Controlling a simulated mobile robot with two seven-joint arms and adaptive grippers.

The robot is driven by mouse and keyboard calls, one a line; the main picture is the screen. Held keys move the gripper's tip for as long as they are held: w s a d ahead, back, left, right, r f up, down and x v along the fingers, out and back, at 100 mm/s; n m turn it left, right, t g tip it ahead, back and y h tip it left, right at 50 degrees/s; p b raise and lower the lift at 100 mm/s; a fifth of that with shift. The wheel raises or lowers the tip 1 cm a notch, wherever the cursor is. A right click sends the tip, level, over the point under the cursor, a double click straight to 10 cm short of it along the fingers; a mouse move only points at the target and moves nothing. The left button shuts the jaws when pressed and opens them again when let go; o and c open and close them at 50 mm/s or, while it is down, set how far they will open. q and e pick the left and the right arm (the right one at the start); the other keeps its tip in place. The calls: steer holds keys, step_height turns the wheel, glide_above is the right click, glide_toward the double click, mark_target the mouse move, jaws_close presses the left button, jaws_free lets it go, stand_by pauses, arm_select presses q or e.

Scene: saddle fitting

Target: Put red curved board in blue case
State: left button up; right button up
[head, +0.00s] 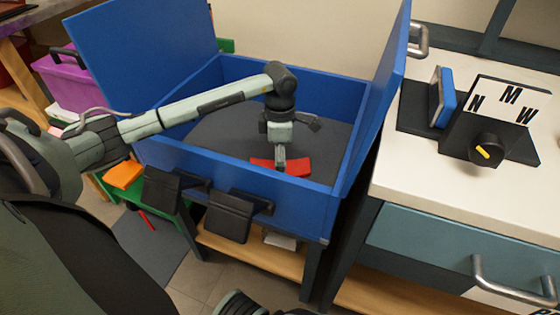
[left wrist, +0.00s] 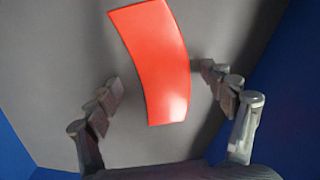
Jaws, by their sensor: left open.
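The blue case (head: 262,210) stands open on a bench, its two lids raised at left and right. The red curved board (head: 281,167) lies on the case's dark grey floor near the front wall. My left arm reaches in over the case's left side, and my left gripper (head: 280,155) points down just above the board. In the left wrist view the board (left wrist: 158,60) lies whole between the spread fingers of my left gripper (left wrist: 158,80), with a gap on each side. The left gripper is open and empty.
A white-topped cabinet (head: 400,180) stands close on the right, with a lettered block (head: 510,100) and a blue-and-grey piece (head: 443,97) on it. An orange block (head: 123,175) and a purple bin (head: 62,80) are at the left. The rest of the case floor is clear.

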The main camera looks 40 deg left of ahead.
arm_select(q)
step_height(320, 180, up, 12)
stand_by(0.5)
steer(key=shift+r, duration=0.1)
